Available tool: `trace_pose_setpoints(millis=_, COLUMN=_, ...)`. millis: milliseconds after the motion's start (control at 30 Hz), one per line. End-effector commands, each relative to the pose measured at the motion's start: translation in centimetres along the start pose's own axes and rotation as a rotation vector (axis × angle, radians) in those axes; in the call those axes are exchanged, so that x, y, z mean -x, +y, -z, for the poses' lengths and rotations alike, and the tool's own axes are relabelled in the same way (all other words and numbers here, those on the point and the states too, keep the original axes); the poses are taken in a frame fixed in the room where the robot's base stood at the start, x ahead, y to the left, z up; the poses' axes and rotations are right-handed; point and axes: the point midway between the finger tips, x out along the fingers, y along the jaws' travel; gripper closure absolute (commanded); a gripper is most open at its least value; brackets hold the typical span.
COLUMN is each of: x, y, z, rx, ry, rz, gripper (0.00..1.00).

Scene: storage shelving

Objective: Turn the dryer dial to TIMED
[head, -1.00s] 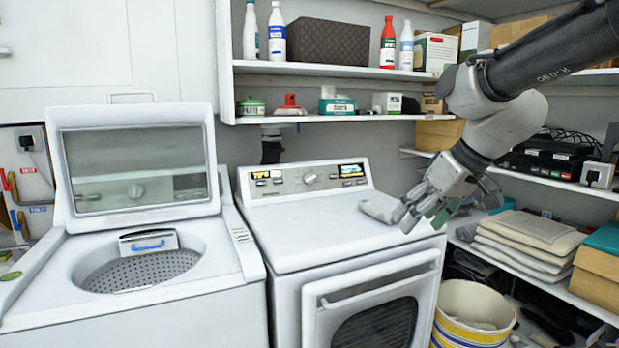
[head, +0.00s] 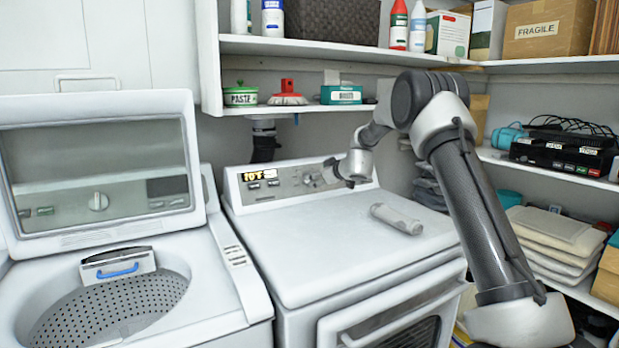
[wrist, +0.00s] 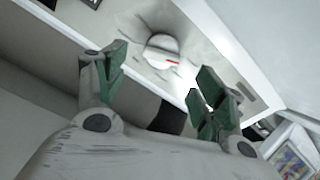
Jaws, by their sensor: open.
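The white dryer (head: 330,245) stands in the middle of the head view, with a grey control panel (head: 268,186) along its back. The dial on this panel is mostly hidden by my gripper (head: 328,174) in the head view. In the wrist view the round whitish dial (wrist: 162,47) shows a red mark on its right side. My gripper (wrist: 162,68) is open, with its green-padded fingers apart on either side of the dial in that view. The dial is just beyond the fingertips, and I cannot tell whether they touch it.
A grey cylinder (head: 396,218) lies on the dryer top below my arm. The washer (head: 215,285) at the left has its lid (head: 100,240) raised. Shelves with bottles, tins and boxes hang above the panel (head: 330,47).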

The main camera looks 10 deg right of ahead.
Motion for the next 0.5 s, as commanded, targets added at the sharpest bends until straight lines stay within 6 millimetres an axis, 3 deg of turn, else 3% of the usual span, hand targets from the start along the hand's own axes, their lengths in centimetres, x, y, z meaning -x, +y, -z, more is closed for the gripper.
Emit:
trace_pose_setpoints(millis=300, x=-5.2, y=-0.2, z=0.0, rx=0.000, ry=0.001, rz=0.003, gripper=0.30)
trace_pose_setpoints(millis=500, x=-6.8, y=-0.2, z=0.0, rx=-0.001, ry=0.000, rz=0.003, gripper=0.30)
